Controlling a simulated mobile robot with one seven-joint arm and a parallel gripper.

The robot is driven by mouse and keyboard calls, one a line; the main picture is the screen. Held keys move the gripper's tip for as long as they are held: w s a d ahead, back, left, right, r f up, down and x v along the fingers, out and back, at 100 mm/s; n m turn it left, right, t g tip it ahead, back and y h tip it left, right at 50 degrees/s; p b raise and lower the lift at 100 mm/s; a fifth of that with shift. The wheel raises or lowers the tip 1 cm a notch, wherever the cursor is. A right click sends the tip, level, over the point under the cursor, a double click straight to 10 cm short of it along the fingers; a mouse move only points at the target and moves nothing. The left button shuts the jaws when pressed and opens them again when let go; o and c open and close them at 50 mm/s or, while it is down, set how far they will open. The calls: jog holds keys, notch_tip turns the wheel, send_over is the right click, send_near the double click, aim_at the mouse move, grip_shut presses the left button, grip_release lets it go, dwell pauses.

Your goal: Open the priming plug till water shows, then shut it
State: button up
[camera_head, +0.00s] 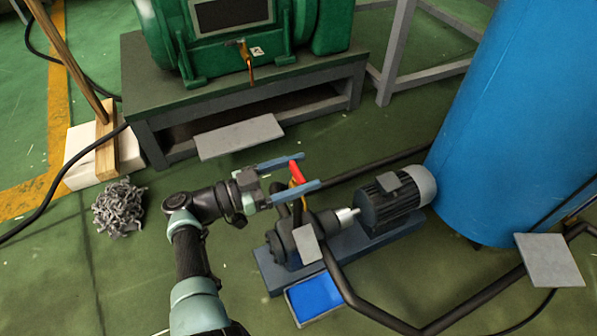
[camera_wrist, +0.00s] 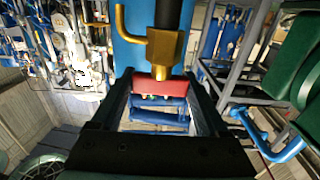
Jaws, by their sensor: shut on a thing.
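The priming plug shows as a red handle (camera_head: 297,172) on a brass fitting above the pump (camera_head: 287,243). In the wrist view the red handle (camera_wrist: 160,89) lies crosswise between my fingers, just below the brass body (camera_wrist: 166,50) with its bent side spout. My gripper (camera_head: 310,171) is shut on the red handle; its fingers also show in the wrist view (camera_wrist: 160,94). I see no water at the spout. The joint between plug and pump is partly hidden by my lower finger in the head view.
The pump and its motor (camera_head: 388,207) sit on a blue base, with a blue tray (camera_head: 313,299) in front. Dark pipes run right to the blue tank (camera_head: 510,110). A green machine (camera_head: 225,40) stands behind on a bench. Metal shavings (camera_head: 119,207) lie left on the floor.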

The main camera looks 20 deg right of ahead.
jog(key=o, duration=1.2)
jog(key=shift+a, duration=0.25)
jog(key=shift+o, duration=0.2)
jog(key=a+b, duration=0.3)
jog(key=a, duration=1)
jog(key=shift+s+b, duration=0.2)
jog(key=shift+b, duration=0.15)
